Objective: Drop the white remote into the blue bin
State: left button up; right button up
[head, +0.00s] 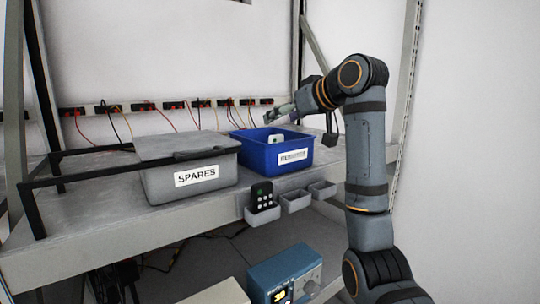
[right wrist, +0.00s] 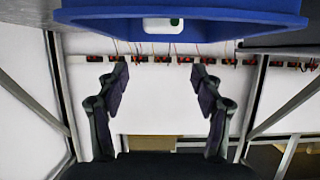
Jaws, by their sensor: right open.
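The blue bin (head: 298,166) stands on the shelf with a barcode label on its front; its rim and wall fill the top of the right wrist view (right wrist: 90,14). The white remote (head: 276,139) is in the bin, its upper part showing near the back wall; its lower part is hidden. My right gripper (head: 283,113) is above the bin's back edge, apart from the remote. Its fingers (right wrist: 160,78) are spread with nothing between them. My left gripper is not in view.
A grey SPARES bin (head: 196,178) with a lid stands left of the blue bin. A black remote (head: 262,195) sits in a small grey holder on the shelf's front edge, beside empty holders (head: 296,201). Cables and sockets line the back wall. A blue instrument (head: 286,275) is below.

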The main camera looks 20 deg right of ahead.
jog(key=v, duration=1.1)
jog(key=shift+d, duration=0.15)
jog(key=shift+s, duration=0.15)
